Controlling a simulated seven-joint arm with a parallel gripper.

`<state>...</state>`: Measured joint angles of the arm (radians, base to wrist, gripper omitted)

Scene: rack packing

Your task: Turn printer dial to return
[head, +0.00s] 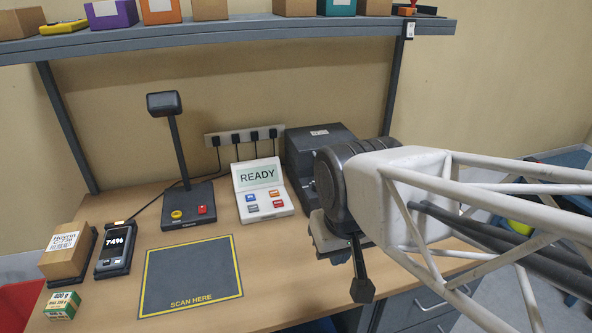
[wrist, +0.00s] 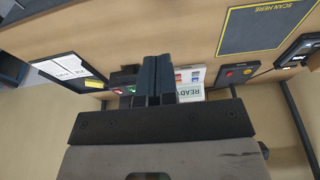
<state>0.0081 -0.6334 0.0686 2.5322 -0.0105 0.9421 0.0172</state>
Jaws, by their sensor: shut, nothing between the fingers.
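The printer, a dark grey box (head: 318,143) with a small label on top, stands at the back of the desk, right of the READY terminal. My arm covers part of its front and right side in the head view. In the wrist view a dark unit with small green and red lights (wrist: 124,89) shows beside my fingers, partly covered by them. I cannot make out the dial or its setting in either view. My gripper (wrist: 158,65) is shut and empty, its two dark fingers side by side. In the head view it hangs in front of the printer, near the desk's front right.
The READY terminal (head: 263,189) with coloured buttons stands left of the printer. A scanner stand (head: 181,160), a dark SCAN HERE mat (head: 190,276), a handheld device (head: 114,248) and boxes are farther left. A loaded shelf (head: 235,32) spans above. The mat is clear.

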